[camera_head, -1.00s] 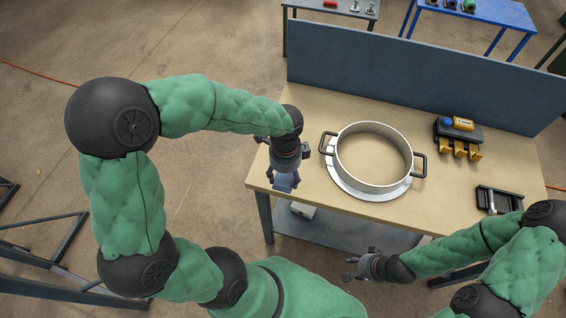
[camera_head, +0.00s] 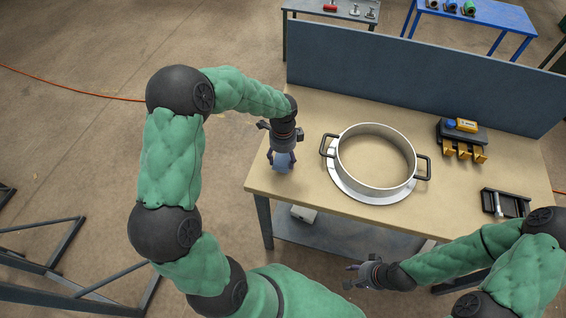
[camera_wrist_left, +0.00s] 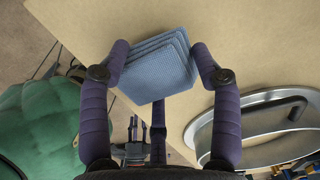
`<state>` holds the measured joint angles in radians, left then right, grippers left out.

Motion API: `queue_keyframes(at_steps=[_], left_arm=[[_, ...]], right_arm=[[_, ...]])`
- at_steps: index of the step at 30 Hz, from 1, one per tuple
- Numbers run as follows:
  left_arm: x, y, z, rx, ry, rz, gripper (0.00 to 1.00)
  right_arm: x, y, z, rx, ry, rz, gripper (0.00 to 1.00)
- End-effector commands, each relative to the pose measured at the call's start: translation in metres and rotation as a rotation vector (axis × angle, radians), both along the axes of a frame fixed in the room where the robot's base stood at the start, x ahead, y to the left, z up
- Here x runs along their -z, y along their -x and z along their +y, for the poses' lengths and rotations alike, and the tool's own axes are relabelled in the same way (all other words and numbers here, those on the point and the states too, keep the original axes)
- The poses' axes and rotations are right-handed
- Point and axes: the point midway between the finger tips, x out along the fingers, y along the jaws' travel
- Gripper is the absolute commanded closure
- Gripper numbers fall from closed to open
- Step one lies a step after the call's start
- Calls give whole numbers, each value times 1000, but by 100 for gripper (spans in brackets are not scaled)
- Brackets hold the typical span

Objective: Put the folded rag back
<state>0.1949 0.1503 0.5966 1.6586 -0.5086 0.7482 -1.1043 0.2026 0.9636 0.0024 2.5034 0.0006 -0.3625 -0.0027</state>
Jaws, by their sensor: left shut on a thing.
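The folded rag (camera_wrist_left: 157,68) is blue and layered. In the left wrist view it sits between the two fingers of my left gripper (camera_wrist_left: 158,60), which is shut on it. In the head view the rag (camera_head: 282,162) shows at the fingertips of my left gripper (camera_head: 282,158), over the left end of the table (camera_head: 300,110). I cannot tell whether the rag touches the tabletop. My right gripper (camera_head: 362,277) is in front of the table's near edge, away from the rag; its fingers look apart and nothing shows between them.
A round metal ring with two black handles (camera_head: 345,180) stands just right of my left gripper. A yellow and black holder (camera_head: 462,140) and a black tray (camera_head: 505,203) are further right. A grey panel (camera_head: 400,75) closes the back. The table's left corner is bare.

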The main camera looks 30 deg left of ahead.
Motion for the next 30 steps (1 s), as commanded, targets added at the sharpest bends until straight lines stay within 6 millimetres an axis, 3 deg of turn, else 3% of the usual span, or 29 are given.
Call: queue_keyframes(at_steps=[5,17,18,20,30], left_arm=[[28,1,-1,0,1,3,72],[32,1,-1,0,1,2,72],[32,1,-1,0,1,2,31],[32,1,-1,0,1,2,14],[31,1,-1,0,1,2,13]], right_arm=[[11,0,0,0,0,0,60],[12,0,0,0,0,0,60],[12,0,0,0,0,0,60],[12,0,0,0,0,0,60],[11,0,0,0,0,0,60]])
